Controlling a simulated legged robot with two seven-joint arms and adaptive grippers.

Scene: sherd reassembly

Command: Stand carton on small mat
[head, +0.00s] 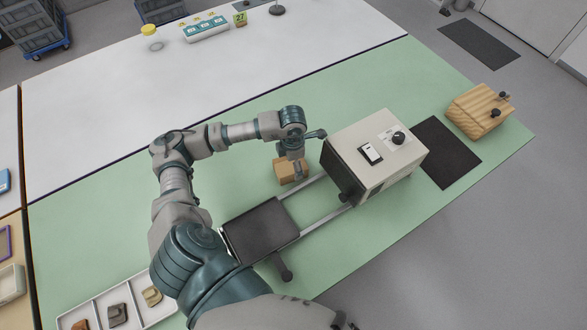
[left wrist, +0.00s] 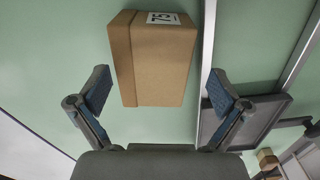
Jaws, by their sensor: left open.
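The carton (head: 290,170) is a small brown box on the green table top, beside the rails of a grey machine. In the left wrist view the carton (left wrist: 150,65) shows a white label with "75" at its top edge. My left gripper (head: 294,153) is over the carton in the head view. In the left wrist view the left gripper (left wrist: 159,88) is open, with one finger on each side of the carton's near end and a gap to both. A dark mat (head: 445,152) lies flat and bare right of the machine. My right gripper is not in view.
The grey machine (head: 372,160) stands between carton and mat. Its rails lead to a dark plate (head: 262,234) with a knobbed handle. A wooden block (head: 478,112) stands beyond the mat. A white tray (head: 95,312) holds several sherds at bottom left. Green table left of the carton is clear.

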